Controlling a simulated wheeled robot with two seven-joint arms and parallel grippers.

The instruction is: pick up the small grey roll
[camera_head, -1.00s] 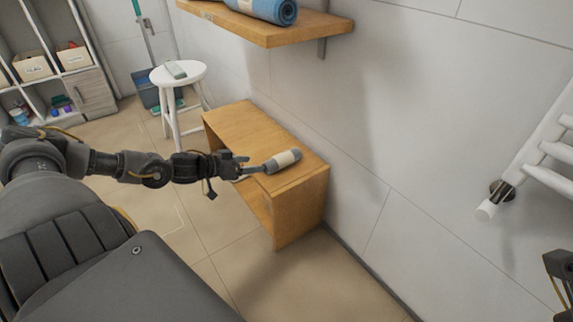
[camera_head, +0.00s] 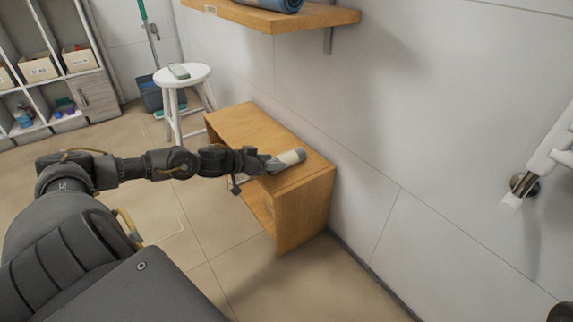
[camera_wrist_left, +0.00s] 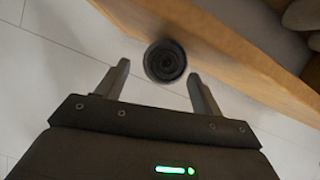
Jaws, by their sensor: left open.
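The small grey roll (camera_head: 288,159) lies on its side on top of the wooden bench (camera_head: 240,124), with a pale band around its middle. In the left wrist view its round dark end (camera_wrist_left: 165,62) faces me, showing a coiled spiral. My left gripper (camera_head: 268,163) is at the near end of the roll. In the left wrist view the left gripper (camera_wrist_left: 160,78) is open, with the roll's end between and slightly beyond the fingertips. The fingers do not appear to touch it.
A wooden wall shelf (camera_head: 290,18) with a blue rolled item (camera_head: 270,3) hangs above the bench. The wall is close behind the bench. A white stool (camera_head: 182,76) stands beyond it. A white towel rail (camera_head: 548,150) is on the right wall. The floor in front is clear.

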